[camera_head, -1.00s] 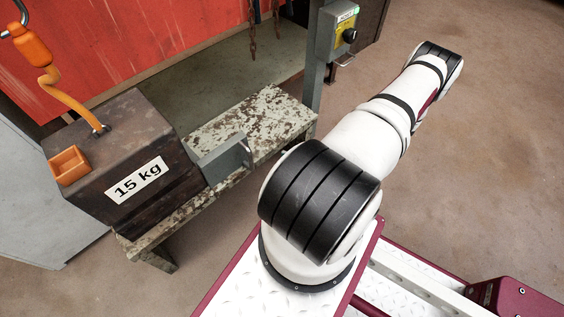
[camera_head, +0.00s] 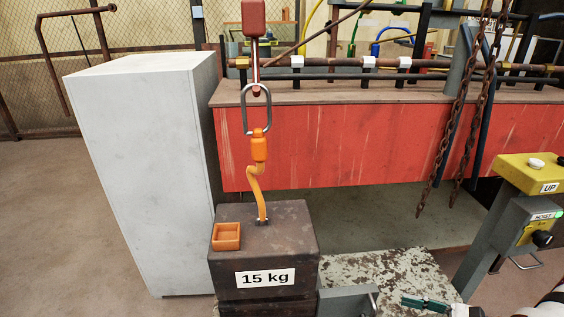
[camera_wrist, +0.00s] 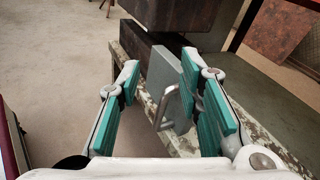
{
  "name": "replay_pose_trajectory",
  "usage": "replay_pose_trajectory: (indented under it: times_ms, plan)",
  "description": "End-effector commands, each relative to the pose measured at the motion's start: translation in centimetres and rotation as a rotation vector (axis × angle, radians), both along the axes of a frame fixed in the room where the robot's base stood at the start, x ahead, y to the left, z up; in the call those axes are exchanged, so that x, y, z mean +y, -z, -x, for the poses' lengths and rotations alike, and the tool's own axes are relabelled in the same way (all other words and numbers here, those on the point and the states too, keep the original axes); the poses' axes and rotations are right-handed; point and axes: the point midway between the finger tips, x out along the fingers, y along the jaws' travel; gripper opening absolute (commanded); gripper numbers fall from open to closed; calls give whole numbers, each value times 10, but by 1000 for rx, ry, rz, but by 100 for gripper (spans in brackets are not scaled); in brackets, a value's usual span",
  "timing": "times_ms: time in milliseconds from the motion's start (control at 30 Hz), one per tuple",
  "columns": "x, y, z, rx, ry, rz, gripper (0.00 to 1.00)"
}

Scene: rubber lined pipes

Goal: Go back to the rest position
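My gripper (camera_wrist: 160,68) is open and empty in the wrist view, with its teal-padded fingers apart. Between and beyond the fingers is a grey plate (camera_wrist: 168,78) with a metal bar handle (camera_wrist: 166,108); no contact with it shows. In the head view, part of my gripper (camera_head: 428,304) shows at the bottom right, to the right of the grey plate (camera_head: 345,301). The rest of my arm is mostly out of frame.
A dark block labelled "15 kg" (camera_head: 264,240) hangs from an orange hook link (camera_head: 255,185).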

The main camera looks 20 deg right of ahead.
Motion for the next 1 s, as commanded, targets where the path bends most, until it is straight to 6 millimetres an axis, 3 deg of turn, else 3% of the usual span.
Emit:
replay_pose_trajectory:
  times_ms: [33, 233, 533, 767, 1000]
  plan:
    - [5, -20, -8, -2, -75, 45, 33]
    - [34, -84, -29, -10, -342, 196, 33]
    - [96, -168, -39, -37, -724, 439, 33]
    - [147, -220, -26, -76, -994, 641, 33]
    - [193, -262, 4, -139, -1245, 872, 33]
